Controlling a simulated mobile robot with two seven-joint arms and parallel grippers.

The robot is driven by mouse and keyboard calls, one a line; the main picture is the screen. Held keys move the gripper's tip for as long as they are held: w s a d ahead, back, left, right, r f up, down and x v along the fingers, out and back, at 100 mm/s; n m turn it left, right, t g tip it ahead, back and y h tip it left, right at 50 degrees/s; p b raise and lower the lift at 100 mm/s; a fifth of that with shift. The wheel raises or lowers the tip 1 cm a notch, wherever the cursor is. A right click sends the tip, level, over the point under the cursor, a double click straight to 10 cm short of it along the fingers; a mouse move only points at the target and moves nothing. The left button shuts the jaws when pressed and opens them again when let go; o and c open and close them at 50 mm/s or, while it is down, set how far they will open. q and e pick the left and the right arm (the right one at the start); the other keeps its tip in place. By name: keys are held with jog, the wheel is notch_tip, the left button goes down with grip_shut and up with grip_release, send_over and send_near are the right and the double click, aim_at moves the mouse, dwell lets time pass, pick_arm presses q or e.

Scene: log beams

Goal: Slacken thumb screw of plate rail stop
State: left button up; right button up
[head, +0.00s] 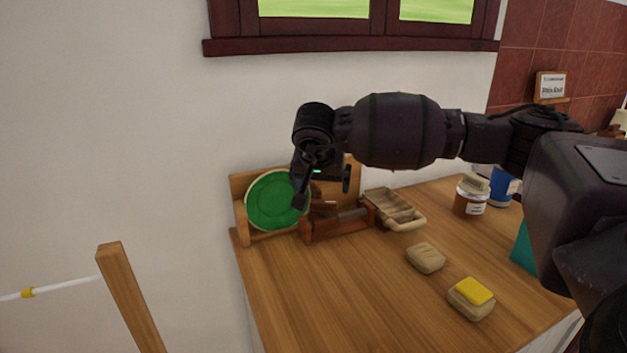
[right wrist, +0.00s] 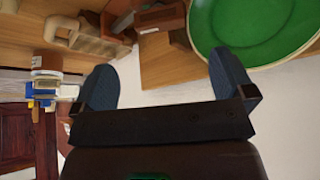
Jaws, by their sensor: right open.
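A green plate (head: 272,202) stands on edge in a wooden plate rail (head: 240,213) at the back left of the counter. A reddish-brown wooden block assembly (head: 325,228), perhaps the stop, sits just right of the plate. My right gripper (head: 323,188) is open, above and in front of this block, and partly hides it and the plate's right edge. In the right wrist view nothing lies between the spread fingers (right wrist: 165,78). The plate (right wrist: 255,28) and a reddish-brown block (right wrist: 160,17) lie beyond them. I cannot clearly make out the thumb screw. My left gripper is out of view.
A divided wooden tray (head: 397,210) stands right of the rail. A wooden block (head: 426,258), a yellow-topped sponge or brush (head: 472,297) and a lidded jar (head: 471,196) stand farther right. The counter's front left (head: 310,300) is clear. A wooden post (head: 130,300) rises at lower left.

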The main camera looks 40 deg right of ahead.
aim_at(324, 202)
jog(key=b+x, duration=0.1)
jog(key=x, duration=0.7)
jog(key=shift+f+b, duration=0.25)
jog(key=shift+b, duration=0.15)
jog(key=shift+w+d+f, duration=0.25)
jog(key=shift+w+f, duration=0.05)
jog(key=shift+f, duration=0.25)
jog(key=shift+c, duration=0.3)
